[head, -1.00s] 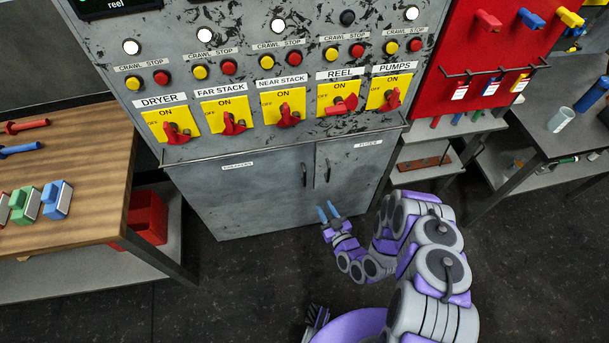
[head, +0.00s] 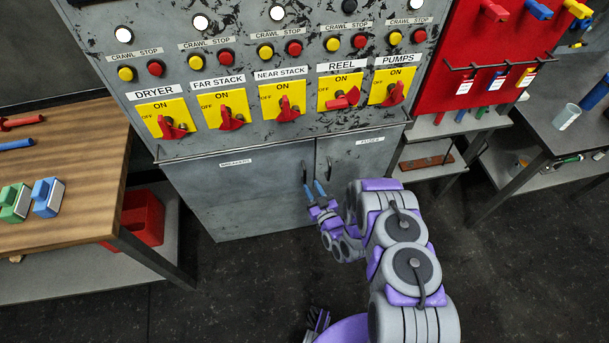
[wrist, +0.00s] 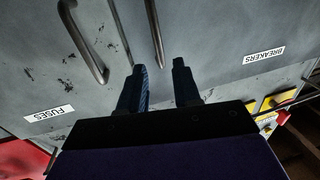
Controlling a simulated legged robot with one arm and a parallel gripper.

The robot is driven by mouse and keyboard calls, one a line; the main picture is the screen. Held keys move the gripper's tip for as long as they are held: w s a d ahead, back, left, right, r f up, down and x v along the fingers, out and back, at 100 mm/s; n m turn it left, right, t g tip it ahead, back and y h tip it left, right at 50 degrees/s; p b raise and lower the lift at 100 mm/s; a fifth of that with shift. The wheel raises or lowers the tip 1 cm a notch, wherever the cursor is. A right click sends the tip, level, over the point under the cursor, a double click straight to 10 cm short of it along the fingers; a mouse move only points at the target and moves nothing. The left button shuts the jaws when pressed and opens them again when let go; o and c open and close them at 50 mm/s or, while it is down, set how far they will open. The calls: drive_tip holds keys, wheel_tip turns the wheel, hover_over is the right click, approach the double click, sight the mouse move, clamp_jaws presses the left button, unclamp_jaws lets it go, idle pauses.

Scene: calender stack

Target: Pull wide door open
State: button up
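The wide door (head: 240,190), labelled BREAKERS, is the left lower door of the grey cabinet and looks closed. Its dark vertical handle (head: 305,173) is near its right edge. My gripper (head: 314,187) is in front of the doors, with blue fingertips close to the lower end of this handle. In the wrist view the picture is turned over: the wide door (wrist: 215,35) is on the right, and its handle (wrist: 154,32) lines up between the spread fingers of my gripper (wrist: 160,75), just beyond the tips. The fingers are apart and empty; contact cannot be told.
The narrow FUSES door (head: 352,165), with its own handle (head: 329,168), adjoins on the right and looks closed. Red switches (head: 287,110) sit above. A wooden bench (head: 70,190) stands left, a red tool board (head: 485,60) right. The floor before the wide door is clear.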

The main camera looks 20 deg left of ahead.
sight(305, 174)
drive_tip(key=b+x, duration=0.1)
drive_tip(key=x, duration=0.6)
drive_tip(key=shift+w+a, duration=0.15)
drive_tip(key=shift+w, duration=0.1)
clamp_jaws()
